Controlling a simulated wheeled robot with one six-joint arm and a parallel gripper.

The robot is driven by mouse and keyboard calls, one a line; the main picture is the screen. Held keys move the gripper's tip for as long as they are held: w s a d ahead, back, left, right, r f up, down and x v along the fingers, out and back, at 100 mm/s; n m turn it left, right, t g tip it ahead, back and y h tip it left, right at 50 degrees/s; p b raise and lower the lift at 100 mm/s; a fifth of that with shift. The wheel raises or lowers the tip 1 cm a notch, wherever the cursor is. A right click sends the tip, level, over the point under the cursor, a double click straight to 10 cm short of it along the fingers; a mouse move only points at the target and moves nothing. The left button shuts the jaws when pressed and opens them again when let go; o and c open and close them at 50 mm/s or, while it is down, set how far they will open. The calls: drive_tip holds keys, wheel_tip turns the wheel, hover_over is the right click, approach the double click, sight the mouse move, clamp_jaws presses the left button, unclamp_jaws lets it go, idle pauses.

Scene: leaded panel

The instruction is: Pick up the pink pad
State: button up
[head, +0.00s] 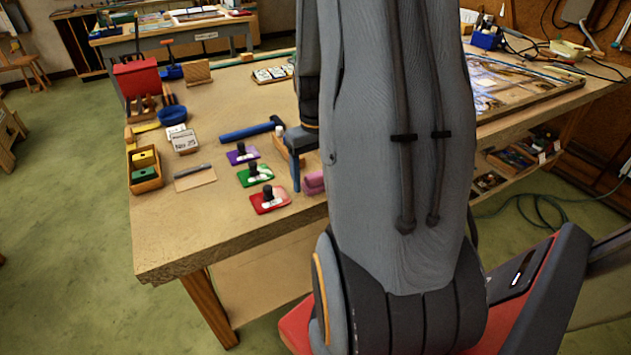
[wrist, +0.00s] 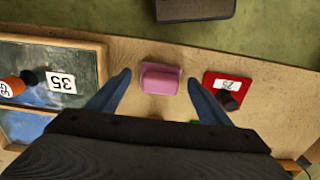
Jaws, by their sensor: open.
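The pink pad (head: 314,183) lies on the wooden table near its front edge, partly hidden by my arm in the head view. In the wrist view the pink pad (wrist: 160,78) sits between and just beyond the two blue fingers of my gripper (wrist: 160,86). My gripper is open, with nothing between its fingers but the table and the pad ahead. In the head view one blue finger of my gripper (head: 295,172) shows beside my arm, to the left of the pad.
A red card with a black knob (head: 268,198) lies close by the pad; it also shows in the wrist view (wrist: 228,92). Green (head: 254,175) and purple (head: 242,154) knobbed cards and a blue-handled hammer (head: 250,131) lie behind it.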

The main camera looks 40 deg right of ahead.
sight(315, 175)
drive_tip(key=c, duration=1.2)
drive_tip(key=shift+c, duration=0.2)
wheel_tip(315, 175, up, 10)
drive_tip(key=shift+b, duration=1.1)
drive_tip(key=o, duration=0.3)
drive_tip(key=shift+c, duration=0.5)
